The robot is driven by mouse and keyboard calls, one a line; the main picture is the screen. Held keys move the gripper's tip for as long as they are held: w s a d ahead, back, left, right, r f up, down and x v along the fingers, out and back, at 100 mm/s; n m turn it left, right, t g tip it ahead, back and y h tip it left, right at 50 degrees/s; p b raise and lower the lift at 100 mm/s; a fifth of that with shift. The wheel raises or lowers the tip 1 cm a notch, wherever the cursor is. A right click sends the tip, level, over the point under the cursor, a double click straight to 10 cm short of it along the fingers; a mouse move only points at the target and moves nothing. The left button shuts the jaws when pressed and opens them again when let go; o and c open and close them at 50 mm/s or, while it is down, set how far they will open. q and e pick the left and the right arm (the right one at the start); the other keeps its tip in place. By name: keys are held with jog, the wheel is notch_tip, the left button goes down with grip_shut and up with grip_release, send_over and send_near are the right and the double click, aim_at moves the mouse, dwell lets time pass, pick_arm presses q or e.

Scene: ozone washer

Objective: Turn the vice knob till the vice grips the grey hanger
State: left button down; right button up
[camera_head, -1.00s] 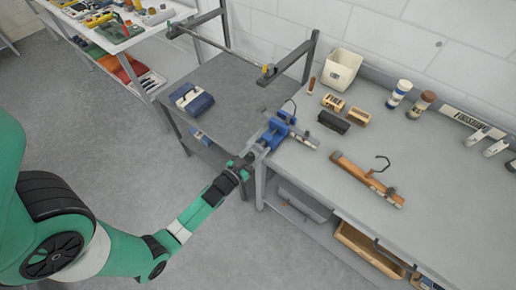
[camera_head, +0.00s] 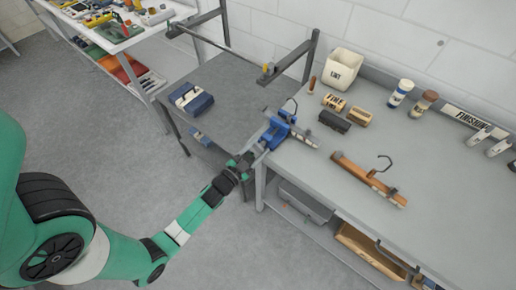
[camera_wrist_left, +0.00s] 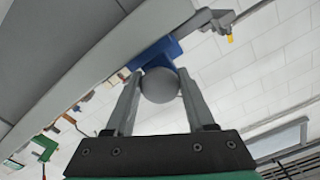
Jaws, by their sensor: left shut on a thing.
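The blue vice (camera_head: 275,135) is mounted at the left end of the workbench. The grey hanger (camera_head: 306,139) sits at the vice, its bar sticking out to the right and its dark hook standing up behind. At this size I cannot tell whether the jaws touch it. The round grey vice knob (camera_wrist_left: 160,86) faces my left wrist camera, with the blue vice body behind it. My left gripper (camera_head: 246,161) is at the vice's front end, shut on the knob with one finger on each side. My right gripper is not in view.
A wooden hanger (camera_head: 368,179) lies on the bench (camera_head: 445,185) to the right. Brushes (camera_head: 334,121), a white bin (camera_head: 342,70) and bottles (camera_head: 400,92) stand behind. A lower table (camera_head: 228,92) with a blue box (camera_head: 190,99) is left of the vice.

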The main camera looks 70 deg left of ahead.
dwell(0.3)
pick_arm(q)
jog(key=shift+c, duration=1.4)
grip_release()
jog(key=p+v, duration=0.1)
jog(key=v, duration=1)
jog(key=shift+s+d+p, duration=0.15)
jog(key=shift+s+p, duration=0.15)
